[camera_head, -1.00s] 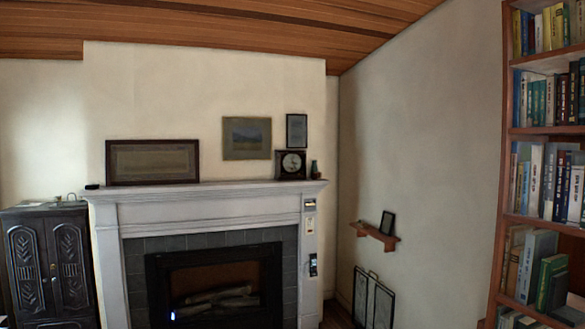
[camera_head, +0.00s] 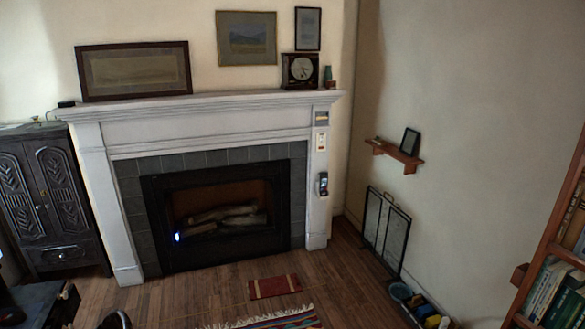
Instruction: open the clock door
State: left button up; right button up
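The clock (camera_head: 300,70) is a small dark square case with a round pale face. It stands upright on the right part of the white mantel (camera_head: 215,104), above the fireplace. Its door cannot be made out as separate from the front at this size, so I cannot tell how it stands. Neither of my grippers can be made out in the head view, and nothing is touching the clock.
Below the mantel is the dark fireplace (camera_head: 220,214) with logs. A black carved cabinet (camera_head: 45,200) stands at left. A small wall shelf (camera_head: 396,154), a folding screen (camera_head: 385,231) and a bookshelf (camera_head: 555,250) are at right. Wooden floor is open before the hearth, with a red mat (camera_head: 274,287).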

aim_at(317, 64)
jog(key=i, duration=2.8)
